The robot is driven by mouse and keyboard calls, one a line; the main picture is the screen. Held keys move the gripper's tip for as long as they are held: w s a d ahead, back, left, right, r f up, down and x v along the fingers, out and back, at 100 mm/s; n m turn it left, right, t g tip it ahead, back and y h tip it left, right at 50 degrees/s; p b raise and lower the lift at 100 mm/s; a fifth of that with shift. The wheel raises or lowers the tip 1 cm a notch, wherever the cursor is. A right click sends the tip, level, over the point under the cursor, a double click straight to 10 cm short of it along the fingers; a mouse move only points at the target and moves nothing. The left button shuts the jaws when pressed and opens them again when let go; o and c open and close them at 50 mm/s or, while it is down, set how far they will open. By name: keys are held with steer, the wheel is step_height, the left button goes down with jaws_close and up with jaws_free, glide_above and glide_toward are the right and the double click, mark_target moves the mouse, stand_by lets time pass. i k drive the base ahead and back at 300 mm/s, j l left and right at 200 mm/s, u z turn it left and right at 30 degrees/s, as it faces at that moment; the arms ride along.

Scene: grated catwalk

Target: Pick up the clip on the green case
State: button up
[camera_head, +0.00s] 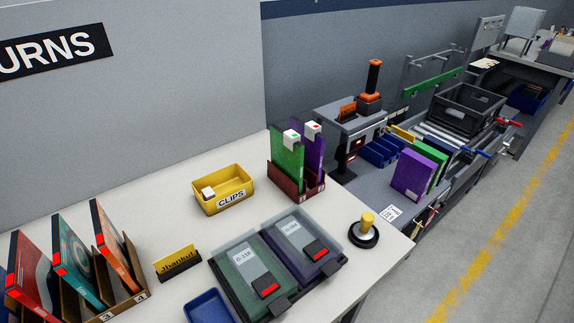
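A green case (286,166) stands upright in a dark red holder (299,196) near the table's far right edge. A white clip (291,139) with a green mark sits on its top edge. A purple case (314,155) stands beside it to the right, with another white clip (312,129) bearing a red mark on top. The yellow bin (232,198) labelled CLIPS stands to the left and holds one white clip-like piece (208,192). My gripper is not in view.
A dark tray in front holds a flat green case (238,291) and a flat purple case (310,238). A yellow-topped stamp (366,225), a yellow name sign (177,262), a blue tray (209,307) and a rack of coloured cases (115,247) are nearby. A wall stands behind.

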mark_target(291, 136)
steer(key=i+j+z, duration=0.1)
steer(key=i+z, duration=0.35)
steer(key=i+j+z, duration=0.45)
steer(key=i, duration=0.15)
steer(key=l, duration=0.1)
